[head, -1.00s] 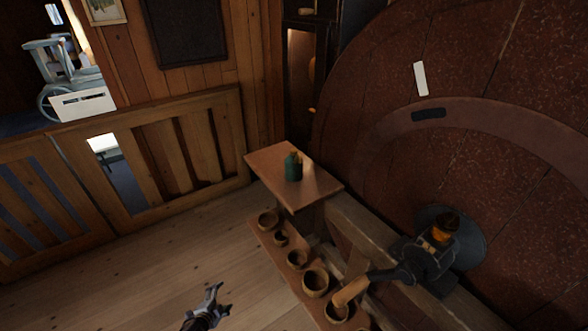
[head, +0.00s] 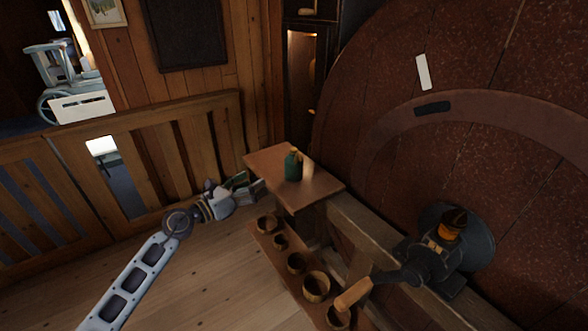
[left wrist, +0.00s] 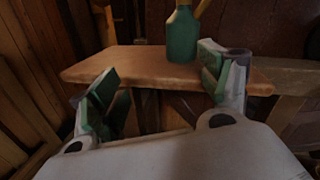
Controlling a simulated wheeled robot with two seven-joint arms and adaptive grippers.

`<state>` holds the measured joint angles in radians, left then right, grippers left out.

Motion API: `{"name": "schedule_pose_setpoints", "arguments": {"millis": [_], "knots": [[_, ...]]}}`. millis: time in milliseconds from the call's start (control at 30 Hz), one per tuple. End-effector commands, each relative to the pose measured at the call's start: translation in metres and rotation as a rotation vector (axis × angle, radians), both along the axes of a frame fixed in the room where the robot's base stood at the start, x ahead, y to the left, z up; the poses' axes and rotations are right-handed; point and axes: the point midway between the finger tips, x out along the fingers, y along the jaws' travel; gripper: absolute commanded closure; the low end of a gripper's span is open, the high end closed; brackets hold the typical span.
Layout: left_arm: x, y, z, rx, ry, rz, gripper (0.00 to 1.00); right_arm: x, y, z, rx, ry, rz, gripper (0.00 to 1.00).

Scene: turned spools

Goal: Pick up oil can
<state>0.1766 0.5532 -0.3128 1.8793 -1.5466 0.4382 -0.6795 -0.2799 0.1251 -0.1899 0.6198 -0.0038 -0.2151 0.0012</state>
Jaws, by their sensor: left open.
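The oil can (head: 293,167) is green with a tan spout or handle, and stands upright on a small wooden table (head: 318,187). In the left wrist view the green can (left wrist: 182,38) stands beyond my fingers, right of centre, with its top cut off by the frame edge. My left gripper (head: 254,187) is open and empty at the table's left edge, apart from the can. Its two green-padded fingers (left wrist: 158,88) are spread wide in the left wrist view, before the tabletop's near edge (left wrist: 145,72). My right gripper is not in view.
A low wooden bench with several wooden bowls (head: 315,286) runs in front of the table. A dark metal device with a wooden handle (head: 354,294) is at the lower right, before a large reddish wheel (head: 470,150). A slatted wooden fence (head: 160,165) stands behind my left arm.

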Motion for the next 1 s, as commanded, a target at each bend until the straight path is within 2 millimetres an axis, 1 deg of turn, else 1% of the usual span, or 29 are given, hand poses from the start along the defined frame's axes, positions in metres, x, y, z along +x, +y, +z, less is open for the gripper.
{"name": "schedule_pose_setpoints", "arguments": {"millis": [33,100,233,333,700,867,1000], "knots": [[-0.006,-0.006,0.012,0.052,-0.052,-0.019,0.22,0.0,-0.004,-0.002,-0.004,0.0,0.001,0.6],[-0.012,-0.012,0.024,0.108,-0.108,-0.037,0.22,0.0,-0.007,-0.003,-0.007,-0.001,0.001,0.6],[-0.019,-0.019,0.037,0.172,-0.169,-0.055,0.22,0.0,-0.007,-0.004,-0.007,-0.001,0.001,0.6],[-0.021,-0.02,0.04,0.188,-0.184,-0.058,0.22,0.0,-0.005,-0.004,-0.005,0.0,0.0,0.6],[-0.02,-0.021,0.04,0.185,-0.183,-0.058,0.22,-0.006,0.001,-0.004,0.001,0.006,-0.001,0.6],[-0.014,-0.026,0.041,0.183,-0.183,-0.057,0.22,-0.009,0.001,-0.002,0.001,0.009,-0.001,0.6],[-0.006,-0.036,0.041,0.182,-0.183,-0.057,0.22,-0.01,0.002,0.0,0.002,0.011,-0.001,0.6]]}}
